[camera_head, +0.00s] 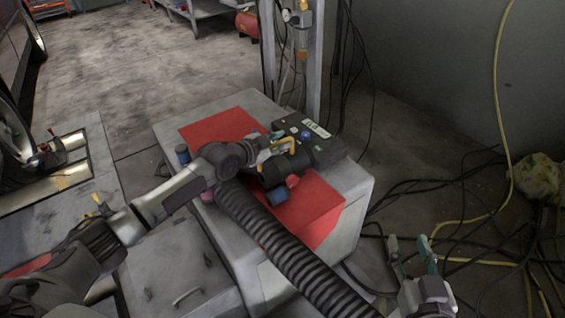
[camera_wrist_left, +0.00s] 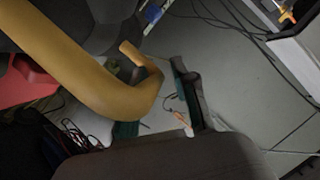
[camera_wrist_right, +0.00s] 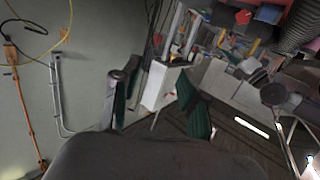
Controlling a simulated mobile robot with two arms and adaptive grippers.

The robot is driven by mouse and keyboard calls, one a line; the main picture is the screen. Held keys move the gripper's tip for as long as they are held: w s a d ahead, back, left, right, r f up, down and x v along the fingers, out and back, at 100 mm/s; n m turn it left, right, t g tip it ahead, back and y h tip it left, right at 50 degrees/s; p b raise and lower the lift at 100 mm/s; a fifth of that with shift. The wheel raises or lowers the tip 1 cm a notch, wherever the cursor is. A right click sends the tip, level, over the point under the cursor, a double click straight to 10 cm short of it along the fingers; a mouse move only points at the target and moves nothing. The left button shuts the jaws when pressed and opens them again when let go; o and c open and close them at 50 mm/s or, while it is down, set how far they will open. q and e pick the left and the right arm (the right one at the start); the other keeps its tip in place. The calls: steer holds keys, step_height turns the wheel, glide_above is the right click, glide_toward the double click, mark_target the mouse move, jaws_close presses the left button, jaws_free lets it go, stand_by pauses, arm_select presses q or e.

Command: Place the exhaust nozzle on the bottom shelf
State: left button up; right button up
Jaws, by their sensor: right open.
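The exhaust nozzle appears to be the dark piece with a curved yellow handle (camera_head: 284,143) above the grey cabinet; a black ribbed hose (camera_head: 270,232) runs toward the lower right. My left gripper (camera_head: 268,140) is at the handle. In the left wrist view the yellow handle (camera_wrist_left: 95,72) bends between the parted fingers of my left gripper (camera_wrist_left: 155,105), with a gap beside the right finger. The nozzle's body is partly hidden by my left wrist. My right gripper (camera_head: 412,252) is open and empty, right of the cabinet; its parted fingers show in the right wrist view (camera_wrist_right: 160,100).
The grey cabinet (camera_head: 355,190) carries a red mat (camera_head: 322,212), a black device (camera_head: 318,145) and small blue items. Cables (camera_head: 460,205) cover the floor at right. A bench with a lower shelf (camera_head: 205,8) and a red tank (camera_head: 247,22) stand behind.

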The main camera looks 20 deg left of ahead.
arm_select(q)
steer(key=shift+s, duration=0.1)
jaws_close()
steer(key=shift+s, duration=0.1)
steer(key=shift+r, duration=0.3)
